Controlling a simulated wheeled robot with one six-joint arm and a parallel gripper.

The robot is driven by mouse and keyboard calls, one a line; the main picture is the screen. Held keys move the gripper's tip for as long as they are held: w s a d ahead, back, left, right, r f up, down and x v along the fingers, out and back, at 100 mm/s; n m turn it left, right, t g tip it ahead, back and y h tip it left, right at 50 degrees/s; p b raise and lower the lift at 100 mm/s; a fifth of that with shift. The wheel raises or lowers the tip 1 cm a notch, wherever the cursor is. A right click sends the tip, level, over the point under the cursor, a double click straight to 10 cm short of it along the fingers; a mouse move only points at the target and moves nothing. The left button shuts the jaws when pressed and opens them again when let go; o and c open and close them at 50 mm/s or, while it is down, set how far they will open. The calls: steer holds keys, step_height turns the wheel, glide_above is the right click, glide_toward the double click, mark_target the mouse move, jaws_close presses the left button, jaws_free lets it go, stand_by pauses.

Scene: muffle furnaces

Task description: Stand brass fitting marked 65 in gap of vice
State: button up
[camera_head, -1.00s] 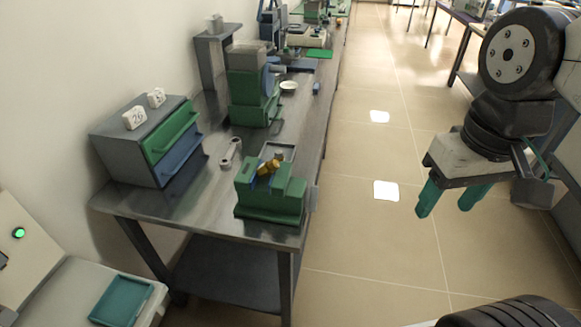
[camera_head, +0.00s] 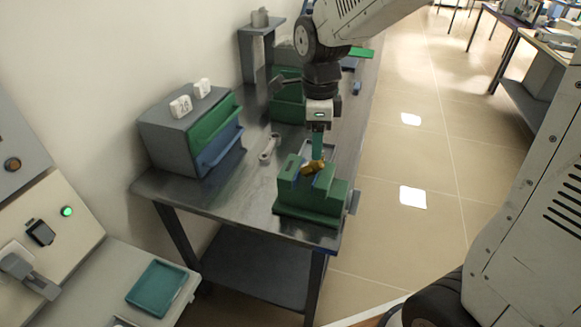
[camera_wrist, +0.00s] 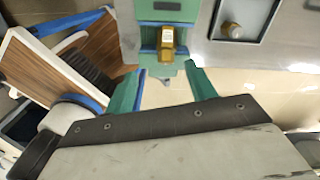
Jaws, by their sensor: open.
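The green vice (camera_head: 308,200) stands on the near end of the metal bench, and its top also shows in the wrist view (camera_wrist: 168,12). A brass fitting (camera_head: 314,167) rests tilted at the vice's gap; in the wrist view (camera_wrist: 166,42) it shows a pale label, too small to read. My gripper (camera_head: 317,156) is over the vice from behind the fitting. In the wrist view my gripper (camera_wrist: 165,72) is open and empty, its two green fingers spread either side of the fitting's line, apart from it.
A grey tray (camera_wrist: 262,12) beside the vice holds another brass piece (camera_wrist: 232,30). A drawer cabinet (camera_head: 165,140) with number blocks stands left on the bench. The floor to the right is clear.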

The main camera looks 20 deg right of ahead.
mark_target(315, 162)
steer(key=shift+w+r+m, duration=0.15)
steer(key=shift+w+m, duration=0.1)
steer(key=shift+m, duration=1.35)
steer(key=f, duration=0.8)
steer(key=shift+w+d, duration=0.2)
steer(key=shift+d, duration=0.05)
steer(key=shift+r, duration=0.1)
jaws_close()
